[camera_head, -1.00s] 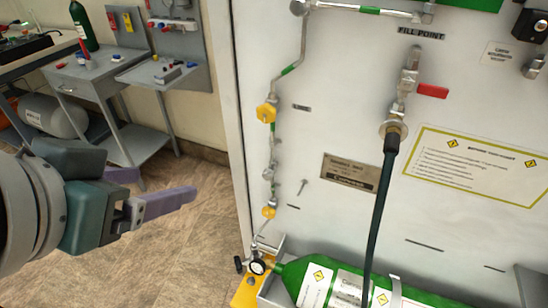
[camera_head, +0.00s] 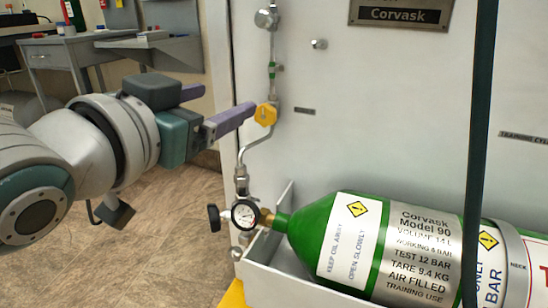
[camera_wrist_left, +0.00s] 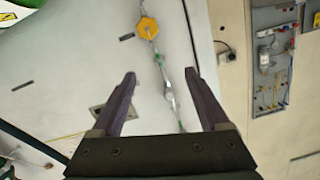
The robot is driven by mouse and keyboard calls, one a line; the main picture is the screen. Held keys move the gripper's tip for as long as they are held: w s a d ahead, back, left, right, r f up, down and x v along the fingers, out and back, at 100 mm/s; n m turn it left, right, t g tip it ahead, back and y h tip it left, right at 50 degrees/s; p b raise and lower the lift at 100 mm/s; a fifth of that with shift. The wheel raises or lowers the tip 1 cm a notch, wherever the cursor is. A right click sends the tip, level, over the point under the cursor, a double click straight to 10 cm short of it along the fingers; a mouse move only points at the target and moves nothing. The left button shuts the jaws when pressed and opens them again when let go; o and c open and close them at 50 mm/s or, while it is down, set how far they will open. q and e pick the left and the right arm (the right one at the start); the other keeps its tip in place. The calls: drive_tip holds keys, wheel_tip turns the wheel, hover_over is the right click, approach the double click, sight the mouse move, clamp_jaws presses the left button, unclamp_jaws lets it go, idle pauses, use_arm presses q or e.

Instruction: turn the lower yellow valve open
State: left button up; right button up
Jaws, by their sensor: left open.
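The lower yellow valve (camera_head: 266,114) is a small yellow knob on a thin metal pipe at the left edge of the white panel. It also shows in the left wrist view (camera_wrist_left: 148,27), beyond the fingertips. My left gripper (camera_head: 228,100) has purple fingers and comes in from the left at about the valve's height. One fingertip appears close to the knob's left side in the head view; I cannot tell if it touches. In the left wrist view the gripper (camera_wrist_left: 160,76) is open with nothing between its fingers. My right gripper is out of view.
A green cylinder (camera_head: 315,232) lies in a white tray (camera_head: 300,285) below the valve, with a pressure gauge (camera_head: 244,213) at its neck. A grey workbench (camera_head: 60,50) stands at the back left.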

use_arm(q)
drive_tip(key=m+t+h+b, duration=0.1)
drive_tip(key=b, duration=0.5)
approach(264, 116)
drive_tip(key=b+x, duration=0.5)
drive_tip(key=x, duration=0.3)
drive_tip(key=shift+f, duration=0.1)
drive_tip(key=shift+w+d, duration=0.15)
drive_tip(key=shift+w, duration=0.35)
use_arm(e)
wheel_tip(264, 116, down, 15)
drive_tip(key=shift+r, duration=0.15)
use_arm(q)
drive_tip(key=shift+c, duration=0.2)
clamp_jaws()
